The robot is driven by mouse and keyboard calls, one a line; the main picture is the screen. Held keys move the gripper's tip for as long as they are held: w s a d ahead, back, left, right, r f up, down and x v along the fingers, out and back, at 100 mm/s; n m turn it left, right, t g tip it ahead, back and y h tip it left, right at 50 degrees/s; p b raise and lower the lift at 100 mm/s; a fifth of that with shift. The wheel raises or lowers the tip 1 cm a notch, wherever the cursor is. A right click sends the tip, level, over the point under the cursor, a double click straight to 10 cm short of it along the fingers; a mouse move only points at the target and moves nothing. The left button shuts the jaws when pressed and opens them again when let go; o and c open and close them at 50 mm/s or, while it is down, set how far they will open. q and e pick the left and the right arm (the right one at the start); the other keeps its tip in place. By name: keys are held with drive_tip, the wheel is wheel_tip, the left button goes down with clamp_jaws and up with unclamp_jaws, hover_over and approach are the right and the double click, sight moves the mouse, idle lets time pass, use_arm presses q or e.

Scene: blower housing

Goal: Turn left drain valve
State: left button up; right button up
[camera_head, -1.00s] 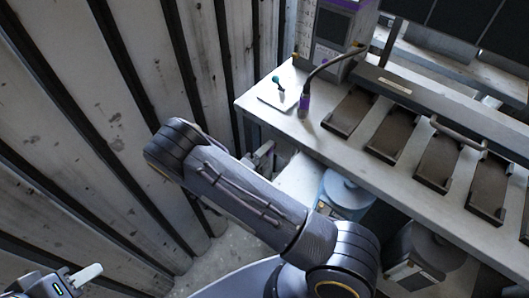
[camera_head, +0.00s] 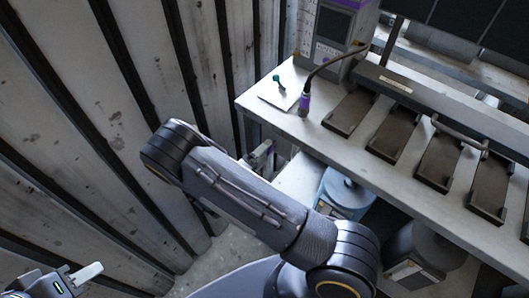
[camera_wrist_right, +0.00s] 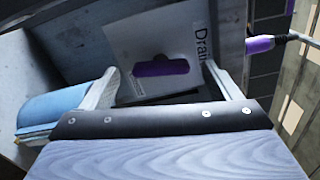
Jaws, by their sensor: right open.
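In the right wrist view, a purple valve handle (camera_wrist_right: 160,68) sits on a pale plate with the partly visible word "Drain" (camera_wrist_right: 199,45). The two fingers of my right gripper (camera_wrist_right: 168,88) are open, one on each side of the handle in the picture. I cannot tell whether they touch it. In the head view, my right gripper (camera_head: 262,156) is below the bench's left end, partly hidden by my own arm. My left gripper (camera_head: 82,275) is at the lower left, away from the bench, with one pale finger showing; its opening cannot be judged.
A ribbed metal wall (camera_head: 110,120) rises close on the left.

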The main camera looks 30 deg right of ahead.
drive_tip(key=v, duration=0.6)
drive_tip(key=shift+a+b, duration=0.3)
drive_tip(key=shift+b, duration=0.1)
drive_tip(key=shift+s, duration=0.15)
drive_tip(key=s+d+r+m+g+y, duration=0.3)
drive_tip(key=s+r+m+g+y, duration=0.25)
drive_tip(key=m, duration=0.45)
drive_tip(key=s+d+r+m+g+y, duration=0.35)
drive_tip(key=s+m+g+y, duration=0.2)
drive_tip(key=m, duration=0.45)
drive_tip(key=s+a+r+m+t+y, duration=0.1)
drive_tip(key=s+r+m+t+y, duration=0.1)
drive_tip(key=m, duration=0.4)
drive_tip(key=s+a+r+m+t+y, duration=0.2)
drive_tip(key=s+r+m+t+y, duration=0.1)
drive_tip(key=r+m, duration=0.3)
drive_tip(key=s+a+r+m+t+y+p, duration=0.1)
drive_tip(key=s+a+r+m+t+y, duration=0.1)
drive_tip(key=m, duration=0.6)
wheel_tip(320, 180, up, 3)
drive_tip(key=s+t+y, duration=0.1)
drive_tip(key=t+y, duration=0.1)
drive_tip(key=shift+f+t, duration=0.2)
drive_tip(key=shift+t, duration=0.1)
